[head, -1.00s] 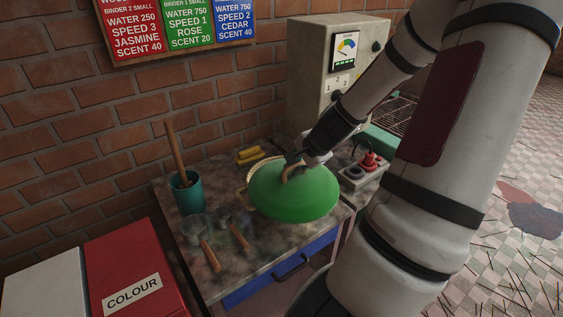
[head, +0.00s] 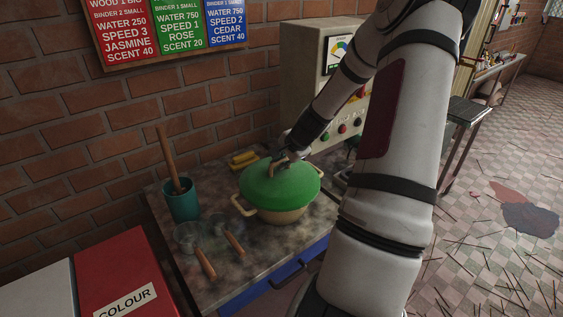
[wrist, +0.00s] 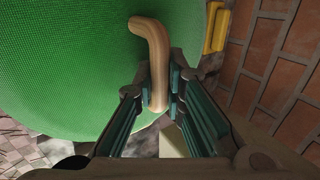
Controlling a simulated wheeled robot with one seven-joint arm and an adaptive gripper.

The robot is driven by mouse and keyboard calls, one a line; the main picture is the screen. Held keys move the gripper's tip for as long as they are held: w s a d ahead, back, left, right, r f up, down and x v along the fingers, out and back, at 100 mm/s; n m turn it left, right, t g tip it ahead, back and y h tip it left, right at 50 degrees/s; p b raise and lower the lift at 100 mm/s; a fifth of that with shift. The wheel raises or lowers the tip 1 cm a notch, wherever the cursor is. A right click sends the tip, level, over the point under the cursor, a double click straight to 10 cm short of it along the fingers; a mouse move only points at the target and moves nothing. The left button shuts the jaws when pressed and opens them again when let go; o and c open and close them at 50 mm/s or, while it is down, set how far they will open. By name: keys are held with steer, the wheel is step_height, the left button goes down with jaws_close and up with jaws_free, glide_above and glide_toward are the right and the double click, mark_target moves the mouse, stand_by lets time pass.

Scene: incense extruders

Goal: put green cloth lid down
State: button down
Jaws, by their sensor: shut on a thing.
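The green cloth lid (head: 280,184) is a round green dome with a tan curved handle. In the head view it sits over a cream pot (head: 277,215) with loop handles on the worktop. A small tilt or gap between lid and pot cannot be ruled out. My gripper (head: 291,158) is at the top of the lid. In the wrist view my gripper (wrist: 163,95) is shut on the lid's tan handle (wrist: 153,52), with a finger pad on each side. The green woven cloth (wrist: 70,65) fills much of that view.
On the worktop (head: 255,265), a teal cup (head: 182,203) with a wooden pestle and two glass scoops (head: 189,237) stand left of the pot. Yellow blocks (head: 243,159) lie behind it. A control box (head: 318,75) stands at the back. A red bin (head: 128,270) is at front left.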

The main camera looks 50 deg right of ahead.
steer(key=shift+f, duration=0.15)
steer(key=c, duration=1.6)
jaws_free()
steer(key=shift+c, duration=0.2)
